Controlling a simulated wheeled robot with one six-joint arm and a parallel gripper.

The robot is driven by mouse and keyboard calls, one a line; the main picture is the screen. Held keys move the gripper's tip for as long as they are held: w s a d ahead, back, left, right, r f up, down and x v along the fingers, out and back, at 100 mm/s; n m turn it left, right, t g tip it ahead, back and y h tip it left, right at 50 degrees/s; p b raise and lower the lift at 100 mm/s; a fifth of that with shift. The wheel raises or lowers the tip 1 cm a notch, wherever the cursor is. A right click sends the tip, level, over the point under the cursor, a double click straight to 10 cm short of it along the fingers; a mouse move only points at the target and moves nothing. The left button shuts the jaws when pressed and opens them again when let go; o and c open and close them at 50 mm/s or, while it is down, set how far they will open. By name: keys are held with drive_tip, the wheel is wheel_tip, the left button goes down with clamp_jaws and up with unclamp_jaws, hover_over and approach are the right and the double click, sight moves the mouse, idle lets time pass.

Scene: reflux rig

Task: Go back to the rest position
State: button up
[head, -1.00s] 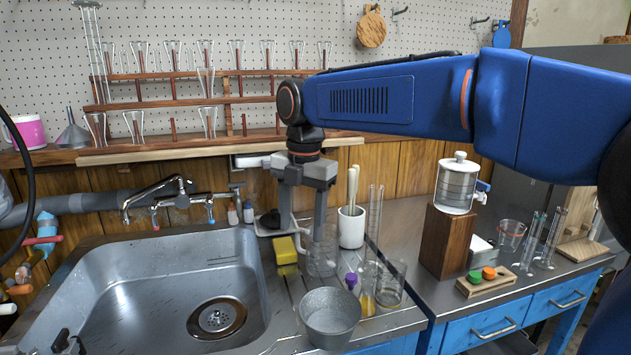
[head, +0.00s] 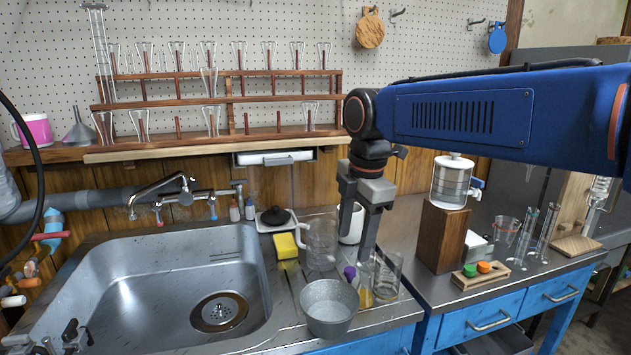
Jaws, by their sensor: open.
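My gripper (head: 356,248) hangs downward from my blue arm over the counter right of the sink. Its two fingers are apart and I see nothing held between them. They stand in front of the white pot (head: 351,224), partly hiding it. A glass jug (head: 320,244) stands just left of the fingers. A glass beaker (head: 388,275) and a small flask with yellow liquid (head: 365,291) are close below and right of the fingertips. I cannot tell whether the fingertips touch any glass.
The metal bucket (head: 329,307) stands at the counter's front, beside the sink (head: 150,290). A wooden shelf (head: 215,139) with glassware runs along the wall. A water dispenser (head: 452,182) stands on a wooden block (head: 442,236) to the right. The sink basin is empty.

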drive_tip(key=s+d+f+m+t, duration=0.1)
drive_tip(key=s+d+f+m, duration=0.6)
drive_tip(key=s+d+m, duration=0.3)
drive_tip(key=s+d+f+m+t, duration=0.2)
drive_tip(key=s+d+f+m, duration=0.6)
drive_tip(key=d+m, duration=0.3)
drive_tip(key=shift+s+m+h, duration=0.4)
drive_tip(key=shift+s+m, duration=0.45)
drive_tip(key=shift+m, duration=0.05)
